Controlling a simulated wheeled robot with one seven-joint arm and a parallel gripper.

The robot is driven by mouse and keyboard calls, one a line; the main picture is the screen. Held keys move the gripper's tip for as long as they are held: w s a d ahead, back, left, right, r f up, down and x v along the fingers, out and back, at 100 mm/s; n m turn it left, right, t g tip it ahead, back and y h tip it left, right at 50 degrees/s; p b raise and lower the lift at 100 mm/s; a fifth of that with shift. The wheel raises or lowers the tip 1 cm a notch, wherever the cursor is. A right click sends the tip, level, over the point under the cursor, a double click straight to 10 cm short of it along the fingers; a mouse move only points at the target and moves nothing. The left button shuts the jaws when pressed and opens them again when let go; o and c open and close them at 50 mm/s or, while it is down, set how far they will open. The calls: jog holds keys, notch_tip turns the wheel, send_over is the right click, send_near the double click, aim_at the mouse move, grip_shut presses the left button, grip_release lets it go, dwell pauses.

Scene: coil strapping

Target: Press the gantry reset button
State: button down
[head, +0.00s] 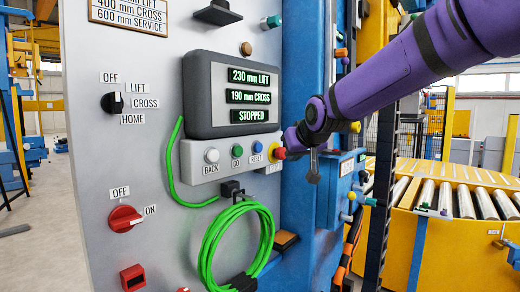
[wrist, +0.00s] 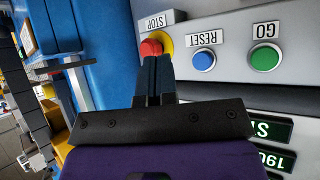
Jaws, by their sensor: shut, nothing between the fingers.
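The blue reset button (head: 257,147) sits in a row on the grey control box (head: 190,165), right of the green GO button (head: 237,150). My gripper (wrist: 155,62) is shut and empty. Its fingertips overlap the lower part of the STOP button in that view; I cannot tell whether they touch it. In the head view, my arm reaches in from the right and its end partly hides the STOP button.
The screen (head: 249,95) above reads 230 mm lift, 190 mm cross, STOPPED. A green cable coil (head: 235,245) hangs below the control box. A blue column (head: 305,60) stands to the right, with a roller conveyor (head: 440,195) beyond it.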

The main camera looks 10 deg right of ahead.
jog(key=w+a, duration=0.4)
jog(key=w, duration=0.2)
jog(key=shift+w+a, duration=0.15)
jog(key=shift+a, duration=0.1)
jog(key=shift+w+a, duration=0.1)
dwell(2.0)
jog(key=shift+w+a, duration=0.15)
jog(key=shift+w, duration=0.05)
jog(key=shift+w+a, duration=0.3)
jog(key=shift+w, duration=0.1)
dwell(1.0)
jog(key=shift+s+d, duration=0.5)
jog(key=shift+s, duration=0.25)
jog(key=shift+s+d, duration=0.75)
jog(key=shift+s, duration=0.25)
jog(key=shift+s+d, duration=0.75)
jog(key=shift+s, duration=0.25)
